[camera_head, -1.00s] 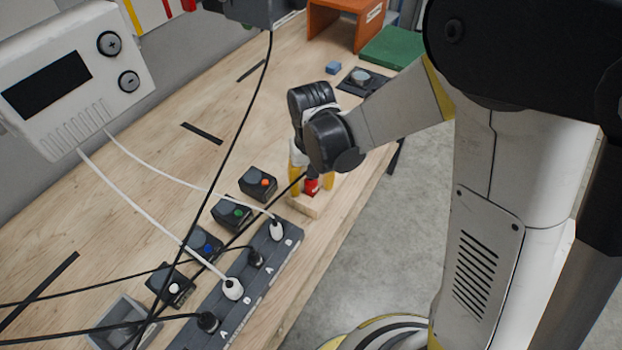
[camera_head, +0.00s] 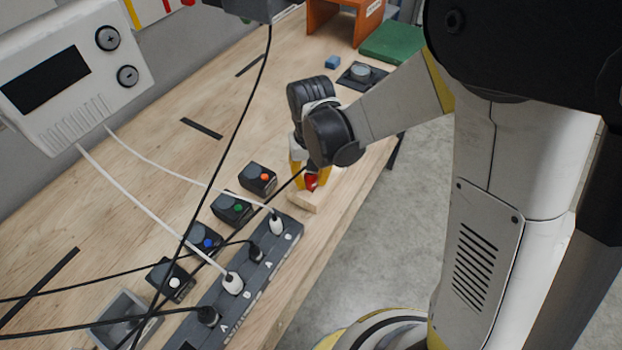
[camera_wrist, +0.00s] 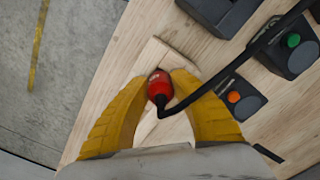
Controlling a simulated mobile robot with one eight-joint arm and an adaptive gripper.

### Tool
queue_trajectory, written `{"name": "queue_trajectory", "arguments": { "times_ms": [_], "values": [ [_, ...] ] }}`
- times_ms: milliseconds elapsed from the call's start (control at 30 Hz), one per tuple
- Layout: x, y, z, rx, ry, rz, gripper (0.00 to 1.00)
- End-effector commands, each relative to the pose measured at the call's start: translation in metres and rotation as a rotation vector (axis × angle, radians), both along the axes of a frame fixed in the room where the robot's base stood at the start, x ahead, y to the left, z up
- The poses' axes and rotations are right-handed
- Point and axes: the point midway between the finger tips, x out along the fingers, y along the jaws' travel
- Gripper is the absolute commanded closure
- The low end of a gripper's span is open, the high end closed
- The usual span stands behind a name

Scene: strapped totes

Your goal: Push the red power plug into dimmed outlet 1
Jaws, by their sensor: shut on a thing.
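The red power plug (camera_head: 311,181) is between the yellow fingers of my gripper (camera_head: 308,184), at the wooden block (camera_head: 300,201) near the table's front edge. In the wrist view the red plug (camera_wrist: 159,87) is gripped between both fingertips, with the pale block (camera_wrist: 150,60) behind it. Its black cord runs off to the upper right there. I cannot tell whether the plug still touches the block. The grey outlet strip (camera_head: 262,272) lies left of and nearer than my gripper, with black and white plugs in it. I cannot tell which socket is dimmed outlet 1.
Several small button boxes, one with an orange button (camera_head: 258,178), stand along the strip. Black and white cables hang across the table's left side. A white control unit (camera_head: 75,75) is at upper left. A green pad (camera_head: 393,44) lies at the back.

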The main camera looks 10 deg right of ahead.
Motion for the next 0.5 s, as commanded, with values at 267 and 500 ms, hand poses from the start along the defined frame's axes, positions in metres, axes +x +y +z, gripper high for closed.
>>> {"name": "queue_trajectory", "arguments": {
  "times_ms": [267, 500],
  "values": [
    [0.0, 0.0, 0.018, 0.0, 0.0, 0.0, 1.0],
    [0.0, 0.0, 0.033, 0.0, 0.0, 0.0, 1.0]
  ]
}}
